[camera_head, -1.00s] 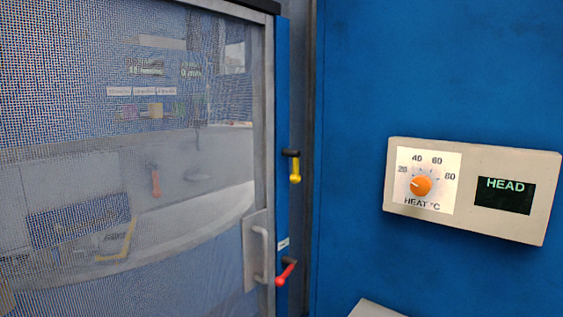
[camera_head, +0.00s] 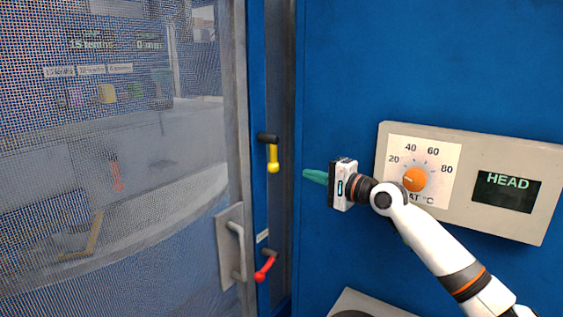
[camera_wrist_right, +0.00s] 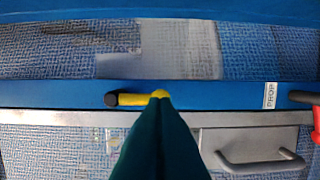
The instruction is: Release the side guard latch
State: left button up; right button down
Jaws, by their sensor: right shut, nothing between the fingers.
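A yellow lever (camera_head: 273,160) on a black pivot hangs straight down on the blue post beside the mesh guard door (camera_head: 120,220). Lower on the post is a red lever (camera_head: 264,268), tilted down to the left. My right gripper (camera_head: 306,174), with green fingers, is shut and empty, just right of the yellow lever with a visible gap in the head view. In the right wrist view, the fingertips (camera_wrist_right: 160,97) overlap the free end of the yellow lever (camera_wrist_right: 128,99); I cannot tell whether they touch. My left gripper is not in view.
A grey door handle (camera_head: 237,250) stands left of the red lever. A label reading PROP (camera_wrist_right: 270,95) sits by the red lever. A control box (camera_head: 455,210) with an orange heat dial and a HEAD display is on the blue wall, partly behind my right wrist.

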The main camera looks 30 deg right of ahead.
jog(key=shift+s+d+r, duration=0.1)
jog(key=shift+d+r, duration=0.05)
jog(key=shift+r, duration=0.3)
jog(key=p+x, duration=0.4)
jog(key=x, duration=0.6)
jog(key=shift+p, duration=0.35)
